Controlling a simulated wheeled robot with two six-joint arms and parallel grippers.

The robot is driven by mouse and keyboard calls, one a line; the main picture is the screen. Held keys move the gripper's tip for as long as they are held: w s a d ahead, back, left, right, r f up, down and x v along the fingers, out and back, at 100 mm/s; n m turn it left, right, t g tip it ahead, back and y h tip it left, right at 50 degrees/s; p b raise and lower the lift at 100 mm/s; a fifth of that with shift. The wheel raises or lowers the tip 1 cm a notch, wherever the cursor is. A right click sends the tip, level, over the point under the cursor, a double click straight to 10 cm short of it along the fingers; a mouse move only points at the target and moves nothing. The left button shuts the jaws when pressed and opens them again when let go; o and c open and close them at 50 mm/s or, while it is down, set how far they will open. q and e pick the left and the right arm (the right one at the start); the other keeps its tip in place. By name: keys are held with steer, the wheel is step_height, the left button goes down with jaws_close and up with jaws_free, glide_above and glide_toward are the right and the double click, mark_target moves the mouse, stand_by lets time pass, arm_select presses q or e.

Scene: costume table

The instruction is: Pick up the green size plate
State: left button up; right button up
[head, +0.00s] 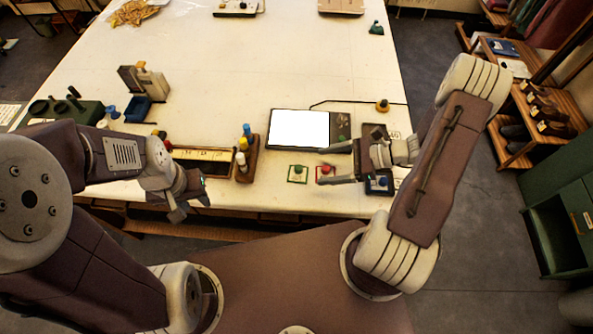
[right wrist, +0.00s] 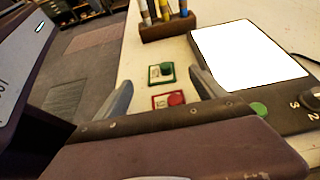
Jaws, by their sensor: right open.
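The green size plate (head: 298,173) lies flat on the white table near its front edge, a pale square with a green rim and a green knob. It also shows in the right wrist view (right wrist: 161,72). My right gripper (head: 325,165) is open and empty. Its fingers point left toward the green plate, and the plate lies just beyond the fingertips in the right wrist view. A red-rimmed plate (head: 325,175) with a red knob lies between the fingers and me, right of the green one. My left gripper (head: 190,206) hangs at the table's front edge; its finger gap is unclear.
A wooden holder (head: 246,160) with several coloured bottles stands left of the green plate. A device with a white screen (head: 299,129) lies behind it. A long tray (head: 203,165) lies at the left.

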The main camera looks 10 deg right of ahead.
mark_target(300, 171)
steer(key=shift+x, duration=1.1)
steer(key=shift+a+f, duration=0.1)
steer(key=shift+f, duration=0.2)
steer(key=p+x, duration=0.1)
steer(key=x, duration=0.3)
steer(key=shift+a+f+p, duration=0.1)
steer(key=shift+a+p, duration=0.2)
steer(key=shift+p, duration=0.1)
steer(key=shift+w+a+f, duration=0.15)
steer(key=shift+a+f, duration=0.15)
arm_select(q)
steer(key=shift+d+r, duration=0.25)
steer(key=shift+r, duration=0.75)
arm_select(e)
steer(key=c, duration=1.4)
